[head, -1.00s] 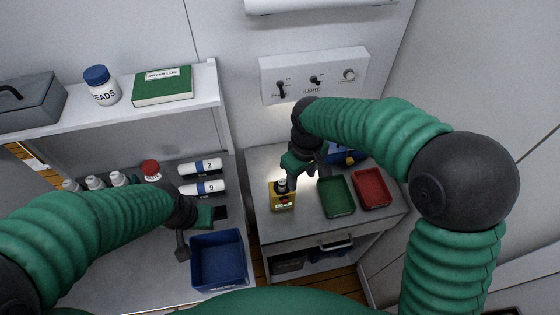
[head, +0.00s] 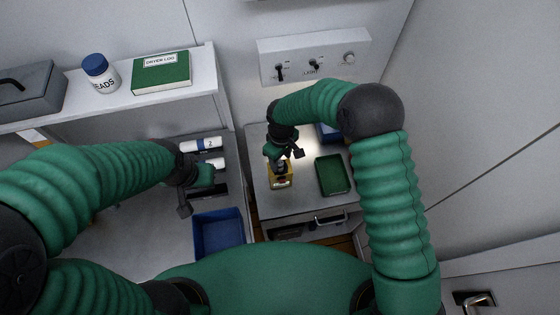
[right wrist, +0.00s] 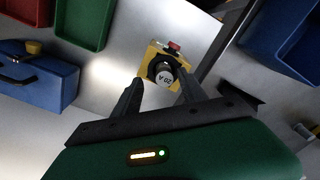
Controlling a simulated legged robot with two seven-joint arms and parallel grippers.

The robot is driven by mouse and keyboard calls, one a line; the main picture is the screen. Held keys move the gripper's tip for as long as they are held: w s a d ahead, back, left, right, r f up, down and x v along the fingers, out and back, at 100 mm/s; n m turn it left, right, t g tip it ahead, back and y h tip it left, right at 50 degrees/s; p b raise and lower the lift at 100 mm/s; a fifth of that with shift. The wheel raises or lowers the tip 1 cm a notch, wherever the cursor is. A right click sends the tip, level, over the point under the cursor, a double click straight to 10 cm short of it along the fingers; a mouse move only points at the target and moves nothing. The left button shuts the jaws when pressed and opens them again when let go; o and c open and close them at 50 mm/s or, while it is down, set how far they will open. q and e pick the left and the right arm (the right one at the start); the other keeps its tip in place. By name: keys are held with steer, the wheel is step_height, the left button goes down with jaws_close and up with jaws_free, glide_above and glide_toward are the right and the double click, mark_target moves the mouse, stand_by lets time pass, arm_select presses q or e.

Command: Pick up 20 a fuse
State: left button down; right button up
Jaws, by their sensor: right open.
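The 20 A fuse (right wrist: 165,79) shows in the right wrist view as a round pale cap with dark lettering. It sits in a yellow holder (right wrist: 184,61) with a red button beside it. In the head view the yellow holder (head: 284,181) stands on the grey cabinet top, and the fuse is mostly hidden by my gripper. My right gripper (right wrist: 159,84) is open, with its fingers on either side of the fuse in the picture; I cannot tell if they touch it. My left gripper (head: 192,192) is over the left counter; its opening is unclear.
A green tray (head: 333,190) stands right of the holder. A blue case (right wrist: 38,75) and a red tray (right wrist: 22,10) show in the right wrist view. A blue bin (head: 218,245) is on the left counter near white cylinders (head: 201,144). A switch panel (head: 313,58) is on the wall.

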steer(key=shift+s+d+f, duration=0.1)
steer(key=shift+s+f, duration=0.2)
steer(key=shift+f, duration=0.2)
steer(key=shift+s+d+f, duration=0.1)
steer(key=shift+s+f, duration=0.1)
steer(key=shift+f, duration=0.25)
steer(key=shift+w+a+f, duration=0.1)
steer(key=shift+a+f, duration=0.05)
steer(key=shift+a, duration=0.25)
steer(key=shift+c, duration=0.6)
steer(key=shift+w+a, duration=0.1)
steer(key=shift+a, duration=0.05)
steer(key=shift+c, duration=1.3)
steer(key=shift+a, duration=0.1)
steer(key=shift+c, duration=1.1)
jaws_close()
arm_select(q)
steer(key=shift+s+d+r, duration=0.1)
steer(key=shift+s+r, duration=0.4)
steer(key=shift+r, duration=0.3)
arm_select(e)
steer(key=shift+d, duration=0.45)
